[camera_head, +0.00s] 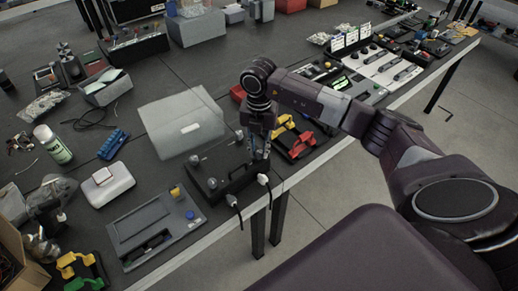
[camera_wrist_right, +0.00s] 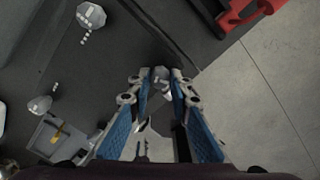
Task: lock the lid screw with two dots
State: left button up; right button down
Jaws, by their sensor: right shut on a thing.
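The dark chassis (camera_head: 222,184) lies near the table's front edge, with grey lid screws on top. One lid screw (camera_head: 195,160) is at its back left and another (camera_head: 212,183) at its front left. In the wrist view, one screw (camera_wrist_right: 90,14) is at the top left and one (camera_wrist_right: 40,104) at the left, each with small white marks close by. My right gripper (camera_head: 262,156) points down over the chassis's right part. In the wrist view its fingertips close on a pale grey screw (camera_wrist_right: 161,76); its dots are hidden. My left gripper is out of view.
A translucent grey case (camera_head: 183,118) lies behind the chassis, red and yellow clamps (camera_head: 294,138) to its right, and a grey panel box (camera_head: 155,226) to its left. White plugs with cables (camera_head: 231,199) hang at its front. Floor lies beyond the edge.

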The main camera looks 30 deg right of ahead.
aim_at(259, 152)
jog(key=m, duration=0.5)
jog(key=shift+r, duration=0.1)
jog(key=shift+m, duration=0.3)
dwell(0.4)
jog(key=c, duration=1.8)
grip_release()
jog(key=shift+o, duration=0.2)
notch_tip(259, 152, up, 12)
